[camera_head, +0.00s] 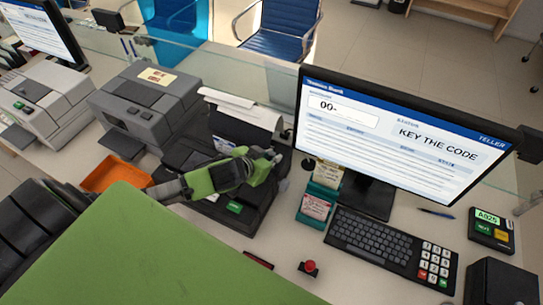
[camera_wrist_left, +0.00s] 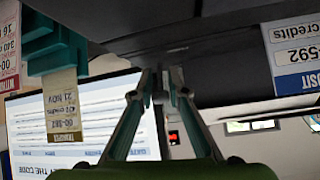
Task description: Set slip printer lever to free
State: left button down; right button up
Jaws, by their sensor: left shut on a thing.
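The slip printer (camera_head: 225,150) is the dark machine in the middle of the counter, with white slip paper standing at its back and a small green display on its front. My left gripper (camera_head: 270,157) reaches in from the left over it, its fingertips at the printer's right side. In the left wrist view the two fingers of the gripper (camera_wrist_left: 162,80) come together on a small dark part, the lever, below the dark printer body (camera_wrist_left: 205,45). The fingers largely hide the lever, and its setting cannot be read. My right gripper is not in view.
A monitor (camera_head: 400,140) reading "KEY THE CODE" stands close on the right, with a keyboard (camera_head: 370,240) before it. Teal slip holders (camera_head: 314,207) stand just right of the printer. A grey machine (camera_head: 145,105) and an orange tray (camera_head: 115,174) are to the left. A red button (camera_head: 309,267) sits in front.

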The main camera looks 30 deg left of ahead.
pick_arm(q)
jog(key=c, duration=2.2)
grip_release()
jog(key=shift+s, duration=0.1)
jog(key=v, duration=1.2)
